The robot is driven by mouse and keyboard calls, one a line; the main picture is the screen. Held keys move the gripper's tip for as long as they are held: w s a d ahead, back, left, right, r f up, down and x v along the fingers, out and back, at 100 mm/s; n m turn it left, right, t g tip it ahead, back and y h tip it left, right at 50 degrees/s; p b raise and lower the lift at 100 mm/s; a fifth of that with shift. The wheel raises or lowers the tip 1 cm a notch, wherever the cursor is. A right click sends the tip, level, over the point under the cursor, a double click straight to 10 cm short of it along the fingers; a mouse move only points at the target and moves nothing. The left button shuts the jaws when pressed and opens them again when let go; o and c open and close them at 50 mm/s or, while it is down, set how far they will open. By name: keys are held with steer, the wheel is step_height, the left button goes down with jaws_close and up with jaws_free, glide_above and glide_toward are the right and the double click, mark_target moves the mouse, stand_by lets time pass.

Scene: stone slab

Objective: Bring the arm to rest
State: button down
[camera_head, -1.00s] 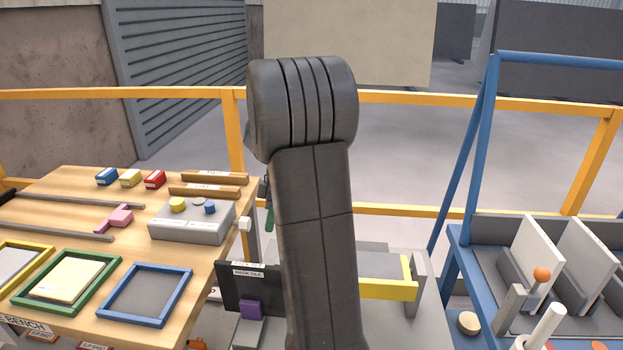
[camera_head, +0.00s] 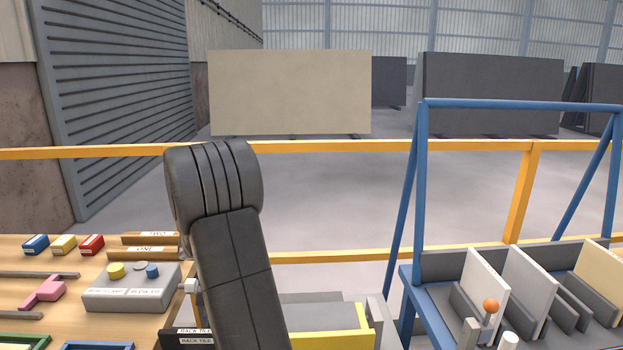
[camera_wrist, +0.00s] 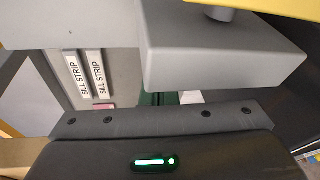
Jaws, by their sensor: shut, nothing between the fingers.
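My arm rises in front of the head camera, its dark grey upper link and rounded elbow standing in the picture left of centre and leaning a little left. My gripper is hidden behind the arm in the head view. In the wrist view the dark body of my gripper (camera_wrist: 160,125) crosses the lower part, with a lit green indicator. It is shut, with nothing seen held in it. Its fingertips are not clearly visible. A grey block-shaped part (camera_wrist: 222,62) stands close beyond it, and two labelled sill strips (camera_wrist: 85,76) lie to its left.
A wooden bench (camera_head: 60,295) at left holds a grey control box (camera_head: 130,290), blue, yellow and red blocks and a pink tool. A blue-framed rack (camera_head: 422,200) with upright slabs stands at right. A yellow rail (camera_head: 320,147) runs behind. A beige slab (camera_head: 290,92) stands farther back.

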steer(key=shift+s+a+f, duration=0.1)
steer(key=shift+s+f, duration=0.05)
steer(key=shift+f, duration=0.5)
steer(key=shift+s+r, duration=0.1)
steer(key=shift+s, duration=0.6)
